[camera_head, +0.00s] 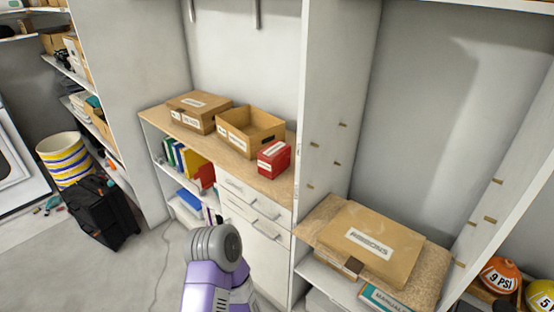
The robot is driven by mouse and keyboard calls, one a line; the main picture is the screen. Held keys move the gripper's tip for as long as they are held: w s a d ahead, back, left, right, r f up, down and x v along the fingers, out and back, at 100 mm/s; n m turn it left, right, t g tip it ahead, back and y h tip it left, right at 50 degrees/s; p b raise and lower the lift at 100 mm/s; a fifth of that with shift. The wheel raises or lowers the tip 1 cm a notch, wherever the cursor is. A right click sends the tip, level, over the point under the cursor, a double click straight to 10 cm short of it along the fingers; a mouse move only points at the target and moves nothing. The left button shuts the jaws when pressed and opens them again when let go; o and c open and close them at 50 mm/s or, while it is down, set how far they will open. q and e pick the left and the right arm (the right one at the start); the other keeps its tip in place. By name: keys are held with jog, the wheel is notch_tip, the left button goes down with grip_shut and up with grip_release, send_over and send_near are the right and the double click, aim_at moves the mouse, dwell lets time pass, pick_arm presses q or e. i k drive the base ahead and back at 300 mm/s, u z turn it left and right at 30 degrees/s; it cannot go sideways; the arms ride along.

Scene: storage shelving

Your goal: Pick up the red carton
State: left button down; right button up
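The red carton (274,158) is a small box with a white label. It stands on the wooden top of the cabinet (272,187), at its right end near the front edge. It is beside an open cardboard box (228,139). One of my arms shows at the bottom centre, purple and grey, in front of the cabinet drawers and apart from the carton. No gripper fingers are in view.
A closed cardboard box (187,117) stands at the left of the cabinet top. A white upright panel (325,100) rises right of the carton. A flat cardboard box (369,244) lies on the lower right shelf. A black suitcase (101,212) stands on the floor at left.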

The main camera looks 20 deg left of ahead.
aim_at(275, 158)
jog(key=u, duration=2.5)
jog(key=i, duration=2.65)
jog(key=z, duration=3.15)
